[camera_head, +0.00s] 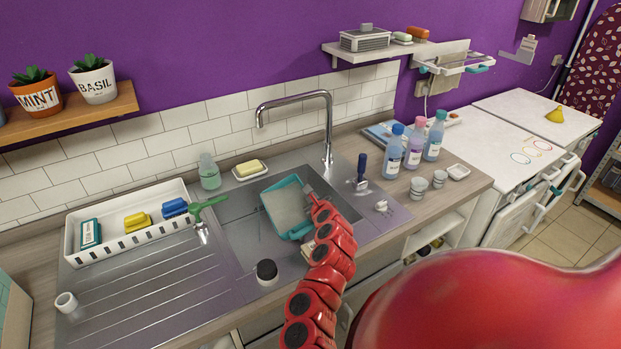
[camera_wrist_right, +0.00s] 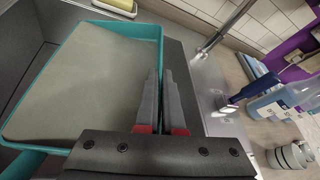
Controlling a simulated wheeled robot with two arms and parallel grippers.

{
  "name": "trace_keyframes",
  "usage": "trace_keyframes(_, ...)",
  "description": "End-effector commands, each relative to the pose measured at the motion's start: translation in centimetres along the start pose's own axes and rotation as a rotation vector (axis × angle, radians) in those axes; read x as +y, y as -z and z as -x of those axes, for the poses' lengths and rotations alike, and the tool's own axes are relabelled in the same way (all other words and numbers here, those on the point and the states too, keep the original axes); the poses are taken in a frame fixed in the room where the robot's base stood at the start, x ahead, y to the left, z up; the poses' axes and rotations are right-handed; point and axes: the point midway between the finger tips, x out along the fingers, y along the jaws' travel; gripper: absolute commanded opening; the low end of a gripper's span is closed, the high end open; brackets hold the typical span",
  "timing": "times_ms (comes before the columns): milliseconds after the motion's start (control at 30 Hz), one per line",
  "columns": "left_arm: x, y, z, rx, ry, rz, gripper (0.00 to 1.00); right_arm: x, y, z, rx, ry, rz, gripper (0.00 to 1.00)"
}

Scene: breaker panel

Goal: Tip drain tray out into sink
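The drain tray (camera_head: 268,208) is a teal rectangular tray with a flat grey-beige inside. It is over the sink basin (camera_head: 240,232) in the head view, at an angle to the basin's edges. Whether it touches the basin is unclear. In the right wrist view the tray (camera_wrist_right: 75,85) fills the left side. My right gripper (camera_head: 309,194) is at the tray's right edge. In the right wrist view its two fingers (camera_wrist_right: 163,98) are close together, with the teal rim running down between them. My left gripper is not in view.
A tall faucet (camera_head: 328,130) stands behind the basin. A white rack (camera_head: 130,228) with sponges is left, above a ribbed drainboard (camera_head: 160,285). A dark-topped round item (camera_head: 267,270) sits at the basin's front. Bottles (camera_head: 393,150), cups and a blue-handled tool (camera_head: 361,172) stand right.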

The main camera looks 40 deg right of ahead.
Motion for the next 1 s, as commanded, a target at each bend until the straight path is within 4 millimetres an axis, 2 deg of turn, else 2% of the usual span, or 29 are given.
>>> trace_keyframes(433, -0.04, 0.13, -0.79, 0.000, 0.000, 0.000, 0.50, 0.03, -0.80, 0.29, -0.002, 0.017, 0.044, 0.00)
trace_keyframes(1000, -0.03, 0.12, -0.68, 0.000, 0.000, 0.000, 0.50, -0.01, -0.67, 0.26, -0.002, 0.022, 0.050, 0.00)
